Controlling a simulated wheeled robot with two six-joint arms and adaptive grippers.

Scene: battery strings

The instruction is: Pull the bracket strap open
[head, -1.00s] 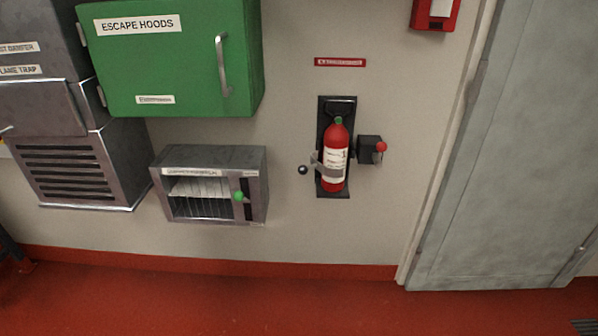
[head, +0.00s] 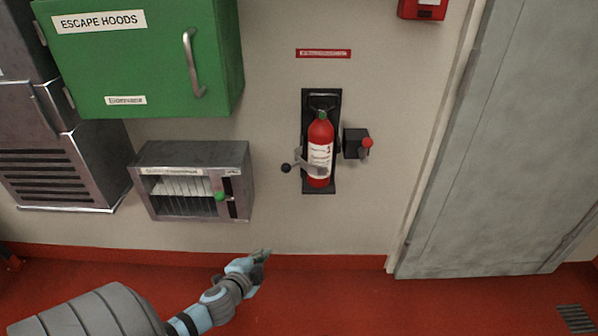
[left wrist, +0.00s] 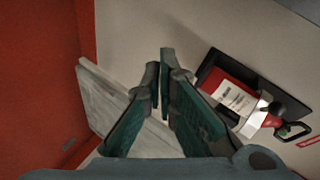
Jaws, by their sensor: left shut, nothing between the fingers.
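The bracket strap (head: 306,160) is a pale metal band across the lower front of a red extinguisher (head: 320,136), with a black ball knob (head: 286,168) at its left end. It lies against the extinguisher. The extinguisher stands upright on a black backplate (head: 308,103) on the wall. My left gripper (head: 264,253) is low, below and left of the strap, apart from it. In the left wrist view its fingers (left wrist: 160,61) are together and empty. The extinguisher (left wrist: 232,100) and strap (left wrist: 256,119) show there to their right. My right gripper is out of view.
A black box with a red knob (head: 367,142) is right of the extinguisher. A grey wall cabinet (head: 195,150) and a green escape hood box (head: 150,60) are to the left. A grey door (head: 485,150) is at the right. The wall below the extinguisher is clear.

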